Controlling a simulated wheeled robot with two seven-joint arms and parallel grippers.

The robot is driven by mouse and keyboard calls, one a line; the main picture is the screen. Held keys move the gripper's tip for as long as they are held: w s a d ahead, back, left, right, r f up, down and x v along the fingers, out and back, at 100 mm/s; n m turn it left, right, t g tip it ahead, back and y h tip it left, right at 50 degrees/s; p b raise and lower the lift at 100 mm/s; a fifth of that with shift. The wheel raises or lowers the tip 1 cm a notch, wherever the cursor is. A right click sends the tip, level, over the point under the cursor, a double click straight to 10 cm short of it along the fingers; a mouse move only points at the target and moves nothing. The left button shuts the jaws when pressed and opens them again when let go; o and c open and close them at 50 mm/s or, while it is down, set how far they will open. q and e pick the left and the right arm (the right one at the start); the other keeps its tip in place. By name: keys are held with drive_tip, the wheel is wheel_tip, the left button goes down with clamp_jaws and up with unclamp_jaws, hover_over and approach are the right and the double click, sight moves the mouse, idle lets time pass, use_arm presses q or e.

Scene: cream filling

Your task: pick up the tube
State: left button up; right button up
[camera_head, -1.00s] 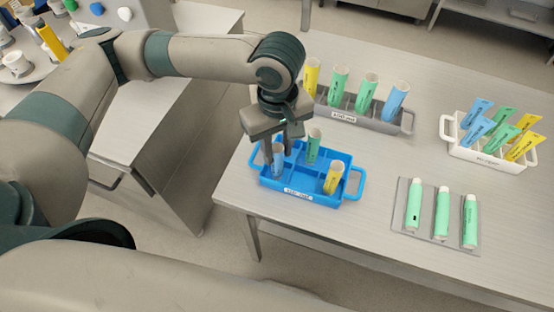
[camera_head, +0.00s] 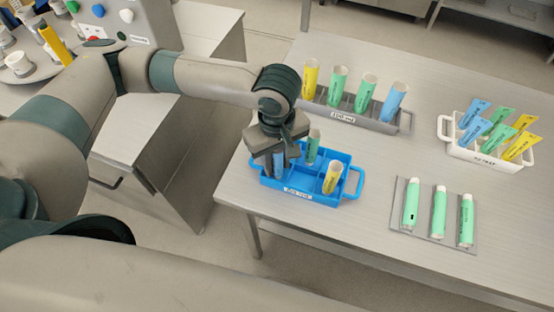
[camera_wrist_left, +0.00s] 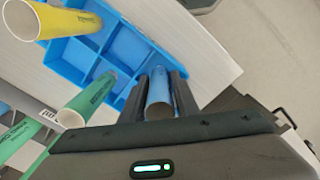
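A blue tube (camera_head: 279,160) stands in the left part of the blue tray (camera_head: 318,201). My left gripper (camera_head: 273,166) is low over that tray, with its fingers on either side of the tube. In the left wrist view, the blue tube (camera_wrist_left: 159,92) lies between the two dark fingers (camera_wrist_left: 159,98), which look flush against its sides. The tube's lower end is hidden. A green tube (camera_head: 313,147) and a yellow tube (camera_head: 332,178) stand in the same tray. My right gripper is not in view.
A grey rack (camera_head: 342,119) with yellow, green and blue tubes stands behind. A white rack (camera_head: 485,158) with several flat coloured pieces is at the right. Green-and-white tubes (camera_head: 439,212) lie on a grey plate. The table's near-left edge is close to the blue tray.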

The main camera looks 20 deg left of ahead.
sight(277, 154)
use_arm(q)
drive_tip(key=shift+c, duration=0.4)
drive_tip(key=c, duration=0.6)
drive_tip(key=shift+r, duration=0.15)
drive_tip(key=shift+r, duration=0.45)
drive_tip(key=r, duration=0.2)
drive_tip(key=r+b, duration=0.1)
drive_tip(key=shift+s+d+r, duration=0.1)
drive_tip(key=shift+s, duration=0.15)
drive_tip(key=shift+s+d+r+p, duration=0.15)
drive_tip(key=shift+s+r+p, duration=1)
drive_tip(key=shift+s+p, duration=0.75)
drive_tip(key=shift+s+d+r+p, duration=0.2)
drive_tip(key=shift+s+r+p, duration=0.9)
drive_tip(key=shift+s+p, duration=0.8)
drive_tip(key=shift+s+d+r+p, duration=0.15)
drive_tip(key=shift+s+r+p, duration=1)
drive_tip(key=shift+s+p, duration=0.75)
